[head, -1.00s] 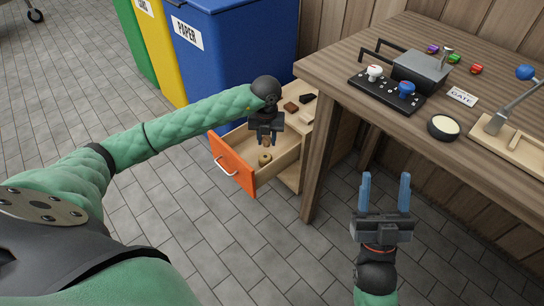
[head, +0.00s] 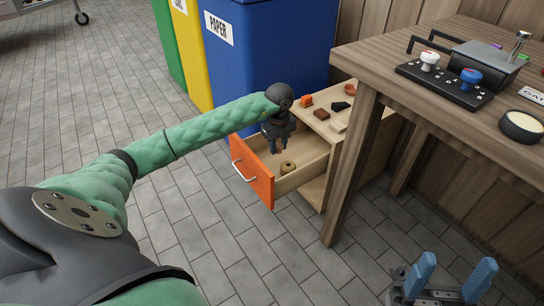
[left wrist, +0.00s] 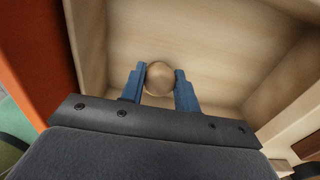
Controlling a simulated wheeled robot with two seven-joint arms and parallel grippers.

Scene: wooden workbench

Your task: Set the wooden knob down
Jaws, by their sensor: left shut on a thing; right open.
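My left gripper (head: 278,149) reaches down into the open drawer with the orange front (head: 252,172). In the left wrist view it is shut on the round wooden knob (left wrist: 159,78), which sits between the two blue fingers. The drawer's pale wooden floor (left wrist: 215,45) shows behind the knob. Whether the knob touches that floor I cannot tell. In the head view my gripper mostly hides the knob. My right gripper (head: 450,270) is open and empty at the lower right.
A small brown round piece (head: 288,167) lies in the drawer beside the gripper. Several small pieces, one a brown block (head: 321,114), lie on the cabinet top. The workbench (head: 420,105) stands at right, with a black control box (head: 445,84). A blue paper bin (head: 265,55) stands behind.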

